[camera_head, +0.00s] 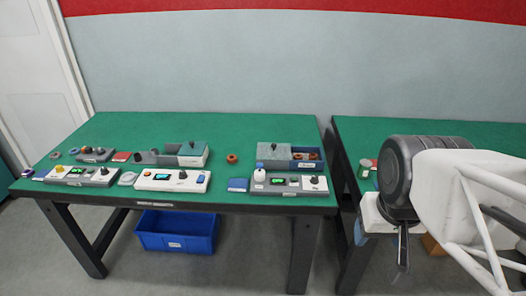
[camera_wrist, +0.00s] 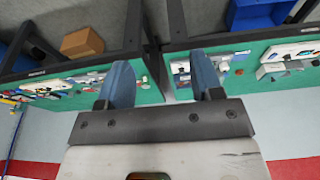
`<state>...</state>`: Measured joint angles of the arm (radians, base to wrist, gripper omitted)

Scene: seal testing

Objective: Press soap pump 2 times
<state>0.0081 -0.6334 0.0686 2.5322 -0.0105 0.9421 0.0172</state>
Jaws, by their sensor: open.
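In the head view my arm is at the right, in front of the right table and well away from the white bottle. The fingers show only partly there.
The left green table (camera_head: 110,127) carries several control boxes, including a white one with a screen (camera_head: 172,180), and grey blocks. A brown ring (camera_head: 232,158) lies by itself on it. A blue bin (camera_head: 175,232) is on the floor below. The back of the left table is clear.

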